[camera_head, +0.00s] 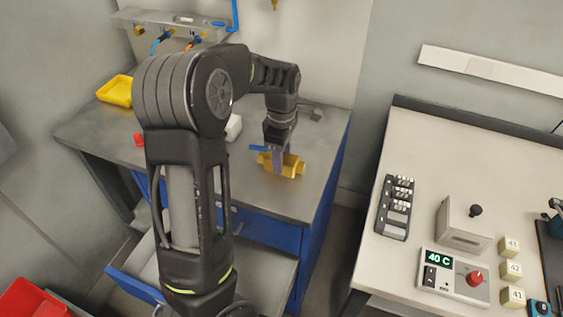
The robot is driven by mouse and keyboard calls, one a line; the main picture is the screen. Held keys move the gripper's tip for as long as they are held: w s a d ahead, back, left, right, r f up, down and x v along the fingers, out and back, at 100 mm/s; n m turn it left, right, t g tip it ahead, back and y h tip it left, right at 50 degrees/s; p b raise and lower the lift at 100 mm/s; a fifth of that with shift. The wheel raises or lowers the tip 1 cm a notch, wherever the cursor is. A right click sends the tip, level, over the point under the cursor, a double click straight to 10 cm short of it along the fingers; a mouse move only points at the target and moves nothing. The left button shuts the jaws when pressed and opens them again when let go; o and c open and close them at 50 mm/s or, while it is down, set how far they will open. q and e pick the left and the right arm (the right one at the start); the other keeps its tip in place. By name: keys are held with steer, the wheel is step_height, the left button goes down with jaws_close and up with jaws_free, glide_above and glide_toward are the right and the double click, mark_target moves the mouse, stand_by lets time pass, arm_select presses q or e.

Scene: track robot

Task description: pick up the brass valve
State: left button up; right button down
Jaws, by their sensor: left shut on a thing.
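The brass valve (291,166) is a yellow-gold body with a blue handle (258,148) at its left. It is over the right part of the grey workbench top (313,138). My left gripper (278,163) points down from above and is shut on the valve; its fingers cover the valve's middle. I cannot tell whether the valve touches the bench. My right gripper is not in view.
A yellow bin (116,90) and a red object (139,140) are on the bench's left. A white object (234,127) sits behind my arm. A drawer (140,285) stands open below. A pale table (400,262) with devices is at right.

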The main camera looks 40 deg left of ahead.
arm_select(q)
jaws_close()
stand_by(0.3)
step_height(320, 180, up, 10)
steer(key=shift+r+b, duration=0.1)
steer(key=shift+b, duration=0.55)
stand_by(0.4)
